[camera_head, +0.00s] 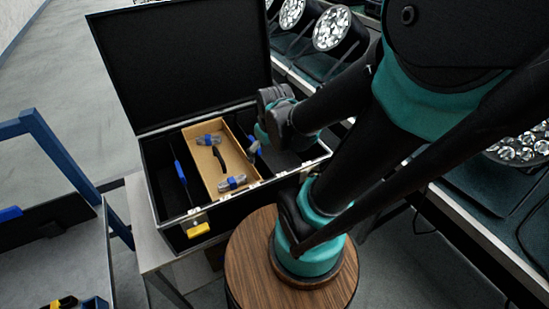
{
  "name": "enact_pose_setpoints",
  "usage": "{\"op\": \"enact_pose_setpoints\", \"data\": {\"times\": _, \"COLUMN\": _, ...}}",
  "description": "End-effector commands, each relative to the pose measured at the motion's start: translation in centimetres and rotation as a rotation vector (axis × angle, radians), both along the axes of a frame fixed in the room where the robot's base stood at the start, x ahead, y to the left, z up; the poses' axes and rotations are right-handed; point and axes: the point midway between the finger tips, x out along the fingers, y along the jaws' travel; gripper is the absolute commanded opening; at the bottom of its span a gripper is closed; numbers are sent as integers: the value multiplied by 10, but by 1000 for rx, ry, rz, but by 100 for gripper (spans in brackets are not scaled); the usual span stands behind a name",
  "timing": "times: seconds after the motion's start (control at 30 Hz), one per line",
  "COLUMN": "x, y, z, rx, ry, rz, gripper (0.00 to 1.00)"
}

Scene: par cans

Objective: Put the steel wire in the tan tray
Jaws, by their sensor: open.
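The tan tray (192,158) sits inside an open black case. Two small bundles with blue bands and greyish ends lie in it, one near its far end (208,140) and one near its near end (232,183). A thin dark piece (219,159) lies between them. A grey and blue item (253,148) shows at the tray's right edge, partly behind my arm. I cannot tell for certain which is the steel wire. My gripper (261,136) is open over the case's right side, mostly hidden by my wrist.
The black case (161,178) has its lid (185,60) raised at the back and stands on a light table (142,225). A long blue item (180,172) lies in its left compartment. Stage lights (332,28) stand behind and right. A blue-framed bench (62,160) is at left.

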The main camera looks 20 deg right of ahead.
Motion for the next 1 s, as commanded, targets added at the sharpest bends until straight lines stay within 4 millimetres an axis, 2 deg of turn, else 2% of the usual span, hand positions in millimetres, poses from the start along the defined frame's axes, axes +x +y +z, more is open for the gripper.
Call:
{"op": "enact_pose_setpoints", "data": {"times": 0.1, "x": -21, "y": -9, "z": -8, "rx": 92, "ry": -5, "rz": -227, "gripper": 100}}
{"op": "enact_pose_setpoints", "data": {"times": 0.3, "x": -33, "y": -14, "z": -14, "rx": 160, "ry": -10, "rz": -393, "gripper": 100}}
{"op": "enact_pose_setpoints", "data": {"times": 1.0, "x": -33, "y": -14, "z": -14, "rx": 163, "ry": -10, "rz": -397, "gripper": 100}}
